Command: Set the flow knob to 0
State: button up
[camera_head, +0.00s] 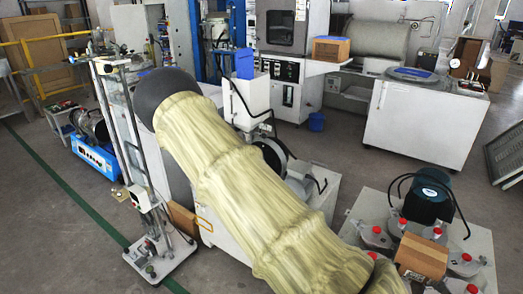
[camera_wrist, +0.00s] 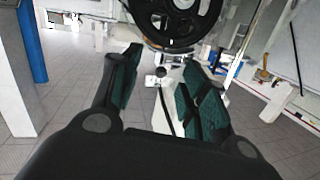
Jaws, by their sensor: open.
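In the wrist view my gripper (camera_wrist: 162,58) is open, with one dark, green-padded finger on each side. Between the fingers, beyond the tips, a small dark round knob (camera_wrist: 161,72) shows on a pale fitting below a large black handwheel (camera_wrist: 175,18). I cannot tell for sure that this is the flow knob, and no marking on it can be read. Nothing is between the pads as far as I can see. In the head view my sleeved arm covers the middle, and my gripper cannot be made out there.
A white machine (camera_head: 252,100) with a blue container (camera_head: 244,64) and a wheel (camera_head: 271,152) stands beside my arm in the head view. A tall test stand (camera_head: 147,215) is at left. A low platform with red-capped parts and a cardboard box (camera_head: 421,257) is at right. Grey floor is open between.

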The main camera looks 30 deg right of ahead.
aim_at(263, 137)
jog(key=shift+m+h, duration=0.6)
jog(key=shift+m, duration=0.2)
jog(key=w+d+r, duration=0.1)
jog(key=w+d, duration=0.2)
jog(key=w+d+r+b, duration=0.1)
jog(key=w+d, duration=0.1)
jog(key=d, duration=0.1)
jog(key=w+d+r, duration=0.2)
jog(key=w+d, duration=0.1)
jog(key=shift+w+d, duration=0.2)
jog(key=shift+w, duration=0.15)
grip_shut()
